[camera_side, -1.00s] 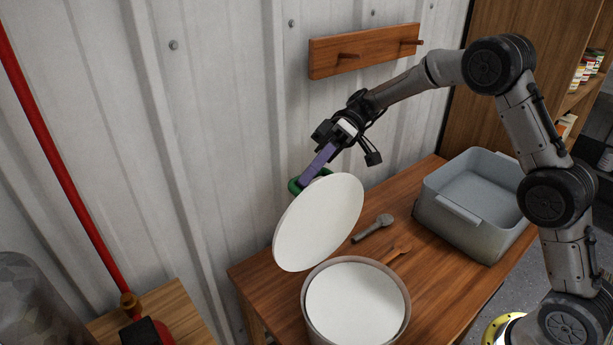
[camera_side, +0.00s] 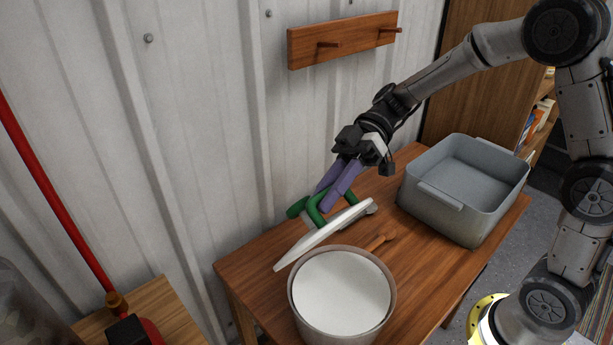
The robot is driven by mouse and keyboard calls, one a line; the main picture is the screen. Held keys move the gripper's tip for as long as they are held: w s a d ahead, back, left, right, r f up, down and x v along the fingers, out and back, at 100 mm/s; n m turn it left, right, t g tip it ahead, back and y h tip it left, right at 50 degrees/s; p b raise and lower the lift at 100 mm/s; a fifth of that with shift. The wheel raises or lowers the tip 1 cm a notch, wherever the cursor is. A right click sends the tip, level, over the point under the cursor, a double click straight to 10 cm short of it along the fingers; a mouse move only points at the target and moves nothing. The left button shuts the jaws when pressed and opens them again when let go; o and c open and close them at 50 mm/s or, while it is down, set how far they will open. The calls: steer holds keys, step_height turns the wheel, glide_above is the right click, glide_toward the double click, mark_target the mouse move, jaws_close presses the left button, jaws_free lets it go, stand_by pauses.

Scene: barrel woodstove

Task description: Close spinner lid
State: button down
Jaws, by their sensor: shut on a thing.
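The spinner bowl (camera_side: 343,292) stands on the table's near part, a round clear-rimmed tub with a white inside. The white lid (camera_side: 318,238) is held tilted above and behind the bowl's far left rim, apart from the bowl's opening as far as I can see. A green handle (camera_side: 315,208) sits on the lid's upper side. My gripper (camera_side: 329,205), with purple fingers, is shut on the green handle. Part of the handle is hidden by the fingers and the lid's edge.
A grey bin (camera_side: 462,185) stands on the wooden table (camera_side: 262,262) at the right. A corrugated wall with a peg rack (camera_side: 345,38) is behind.

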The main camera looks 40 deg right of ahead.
steer(key=s+f+n, duration=0.1)
steer(key=s+f, duration=0.4)
steer(key=s, duration=0.1)
steer(key=s+f+n+t, duration=0.1)
steer(key=s+f, duration=0.5)
steer(key=shift+a+f+t, duration=0.1)
steer(key=shift+f+t, duration=0.15)
steer(key=shift+t, duration=0.05)
steer(key=shift+s+f, duration=0.3)
steer(key=shift+f, duration=0.65)
steer(key=c, duration=0.8)
jaws_free()
steer(key=shift+r, duration=0.1)
steer(key=s+v, duration=0.1)
steer(key=v, duration=1.2)
steer(key=shift+w+d+r, duration=0.25)
steer(key=shift+w+d, duration=0.15)
steer(key=shift+w, duration=0.1)
